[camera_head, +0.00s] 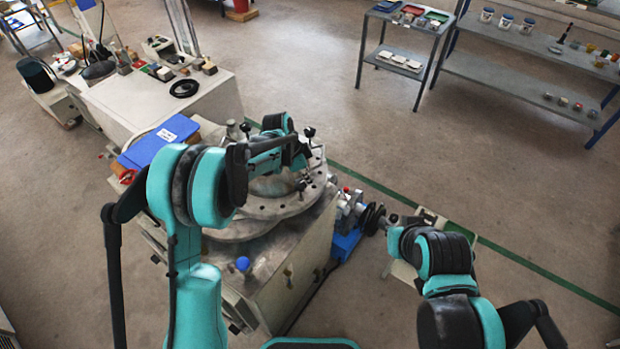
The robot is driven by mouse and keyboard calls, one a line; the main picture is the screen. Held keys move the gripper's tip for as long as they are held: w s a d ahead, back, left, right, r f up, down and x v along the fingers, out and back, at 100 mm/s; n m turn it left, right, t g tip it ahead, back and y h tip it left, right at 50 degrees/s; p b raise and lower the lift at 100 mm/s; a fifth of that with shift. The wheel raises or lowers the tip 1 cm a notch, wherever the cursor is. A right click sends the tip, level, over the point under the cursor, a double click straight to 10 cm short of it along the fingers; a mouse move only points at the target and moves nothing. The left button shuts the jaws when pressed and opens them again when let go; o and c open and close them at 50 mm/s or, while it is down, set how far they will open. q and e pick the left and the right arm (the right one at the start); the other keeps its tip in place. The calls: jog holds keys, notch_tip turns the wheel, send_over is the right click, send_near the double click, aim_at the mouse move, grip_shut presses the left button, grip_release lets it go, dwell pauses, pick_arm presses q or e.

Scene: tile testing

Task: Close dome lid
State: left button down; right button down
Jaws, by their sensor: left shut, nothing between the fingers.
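A grey metal machine with a round, bolted flange (308,192) stands in front of me. A smooth, rounded metal part shows inside the ring, partly hidden by my left arm; I cannot tell clearly whether it is the dome lid or how far it is closed. My left gripper (303,156) is above the far part of the flange, shut and empty, among upright black-knobbed clamps. I cannot tell whether it touches anything. My right arm is at the lower right, and its gripper end (392,222) is small and partly hidden near a black handwheel (372,218).
A blue motor unit (347,243) adjoins the machine's right side. Shelves (405,48) stand at the back right. The floor between is open.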

pick_arm(q)
jog(key=s+a, duration=0.6)
jog(key=a, duration=0.5)
jog(key=s+a+m+b, duration=0.1)
jog(key=s+a, duration=0.4)
jog(key=a, duration=0.6)
jog(key=shift+s, duration=0.35)
jog(key=shift+a, duration=0.1)
